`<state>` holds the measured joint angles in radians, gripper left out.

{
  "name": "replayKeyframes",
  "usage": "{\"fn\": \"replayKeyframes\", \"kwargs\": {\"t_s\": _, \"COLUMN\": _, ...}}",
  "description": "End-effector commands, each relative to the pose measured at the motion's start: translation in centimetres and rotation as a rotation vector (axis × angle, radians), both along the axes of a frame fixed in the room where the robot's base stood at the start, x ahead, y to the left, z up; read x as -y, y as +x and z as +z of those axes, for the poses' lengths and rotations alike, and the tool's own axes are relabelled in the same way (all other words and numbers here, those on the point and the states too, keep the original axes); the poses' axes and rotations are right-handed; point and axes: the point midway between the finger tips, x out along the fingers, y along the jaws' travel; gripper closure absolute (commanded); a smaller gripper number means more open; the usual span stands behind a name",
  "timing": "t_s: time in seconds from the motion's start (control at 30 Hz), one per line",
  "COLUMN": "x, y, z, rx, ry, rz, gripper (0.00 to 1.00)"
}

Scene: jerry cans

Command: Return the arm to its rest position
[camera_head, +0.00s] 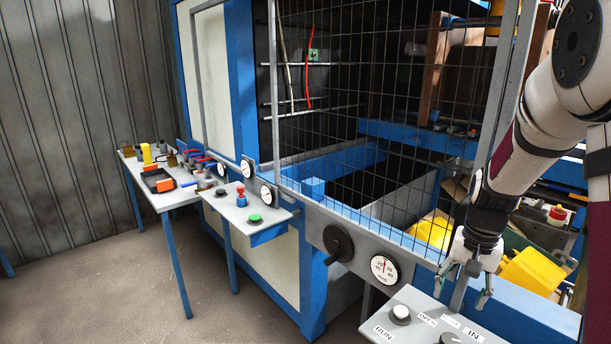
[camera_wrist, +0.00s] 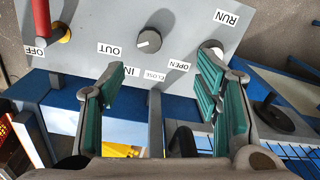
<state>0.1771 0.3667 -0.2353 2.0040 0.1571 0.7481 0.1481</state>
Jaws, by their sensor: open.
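My gripper (camera_head: 466,278) hangs at the lower right of the head view, pointing down at the end of my white arm. It is just beyond and above a grey control panel (camera_head: 411,318) with RUN, OPEN and IN labels. In the wrist view my gripper (camera_wrist: 160,95) shows two green-padded fingers spread apart with nothing between them. The panel (camera_wrist: 190,22) is ahead of the fingertips there, with a grey knob (camera_wrist: 148,41) between the OUT and OPEN labels and a red handle (camera_wrist: 42,18) near OFF.
A blue-framed machine with a mesh guard (camera_head: 370,90) stands close behind my gripper. Yellow jerry cans (camera_head: 532,276) lie at the right. A gauge (camera_head: 384,269) and a black crank (camera_head: 338,244) are left of the gripper. A tool table (camera_head: 172,200) stands far left, with open floor before it.

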Motion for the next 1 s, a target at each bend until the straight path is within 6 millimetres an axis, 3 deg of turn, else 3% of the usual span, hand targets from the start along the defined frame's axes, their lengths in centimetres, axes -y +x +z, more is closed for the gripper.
{"fn": "replayKeyframes", "kwargs": {"t_s": 0.03, "x": -1.2, "y": -0.4, "z": 2.0, "rx": 0.029, "ry": 0.002, "rz": 0.030, "gripper": 0.42}}
{"fn": "replayKeyframes", "kwargs": {"t_s": 0.2, "x": -4.9, "y": -2.6, "z": 7.3, "rx": 0.109, "ry": 0.000, "rz": 0.140, "gripper": 0.42}}
{"fn": "replayKeyframes", "kwargs": {"t_s": 0.5, "x": -10.6, "y": -8.7, "z": 14.3, "rx": 0.241, "ry": -0.035, "rz": 0.339, "gripper": 0.42}}
{"fn": "replayKeyframes", "kwargs": {"t_s": 0.73, "x": -13.9, "y": -14.3, "z": 17.3, "rx": 0.338, "ry": -0.092, "rz": 0.488, "gripper": 0.42}}
{"fn": "replayKeyframes", "kwargs": {"t_s": 1.0, "x": -15.8, "y": -19.4, "z": 18.3, "rx": 0.417, "ry": -0.163, "rz": 0.611, "gripper": 0.42}}
